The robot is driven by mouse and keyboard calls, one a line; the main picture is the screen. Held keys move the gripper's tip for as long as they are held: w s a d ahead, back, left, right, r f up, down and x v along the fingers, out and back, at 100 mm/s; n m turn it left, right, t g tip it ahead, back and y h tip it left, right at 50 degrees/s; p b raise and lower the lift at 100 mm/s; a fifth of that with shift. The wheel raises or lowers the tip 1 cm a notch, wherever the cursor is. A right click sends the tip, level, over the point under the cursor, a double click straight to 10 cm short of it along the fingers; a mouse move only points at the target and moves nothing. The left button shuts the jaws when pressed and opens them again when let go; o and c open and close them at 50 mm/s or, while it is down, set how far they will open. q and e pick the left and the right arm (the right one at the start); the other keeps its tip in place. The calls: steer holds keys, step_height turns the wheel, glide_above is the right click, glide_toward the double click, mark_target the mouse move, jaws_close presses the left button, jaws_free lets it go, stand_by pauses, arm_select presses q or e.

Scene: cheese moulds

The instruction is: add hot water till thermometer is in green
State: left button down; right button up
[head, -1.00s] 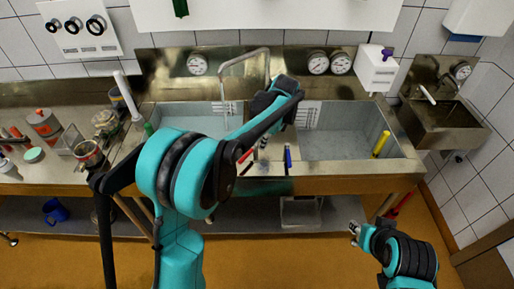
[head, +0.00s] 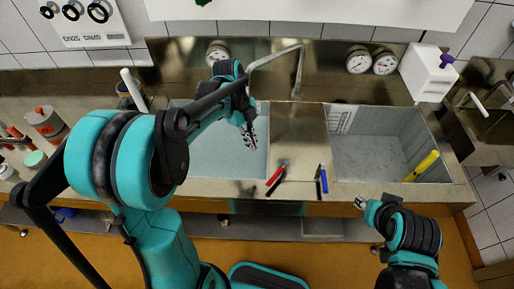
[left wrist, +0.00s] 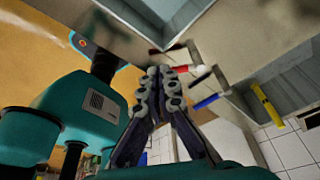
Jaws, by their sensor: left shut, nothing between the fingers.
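A steel swivel tap (head: 298,72) rises behind the counter, its spout bending left toward the left basin (head: 205,165). The left basin looks pale blue inside; I cannot tell its water level. Round dial gauges sit on the steel back panel: one at the left (head: 218,53), and two at the right, the nearer of them a white dial (head: 358,60). Their readings and any green zone are too small to read. My left gripper (head: 250,140) is over the left basin's right side, shut and empty; its closed fingers show in the left wrist view (left wrist: 160,72). My right gripper (head: 360,202) is small, by the counter front.
Jars (head: 45,122) stand at the far left.

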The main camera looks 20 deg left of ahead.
mark_target(277, 176)
arm_select(q)
steer(key=d+f+b, duration=0.1)
steer(key=d+f, duration=0.1)
steer(key=f, duration=0.1)
steer(key=s+d+f+b, duration=0.1)
steer(key=d+f, duration=0.1)
steer(key=f, duration=0.1)
steer(key=s+d+f+b, duration=0.1)
steer(key=d+f, duration=0.1)
steer(key=f, duration=0.1)
steer(key=shift+s+d+f, duration=0.15)
steer(key=shift+f, duration=0.1)
steer(key=shift+s+d+f, duration=0.1)
steer(key=shift+s+d, duration=0.2)
steer(key=shift+d, duration=0.3)
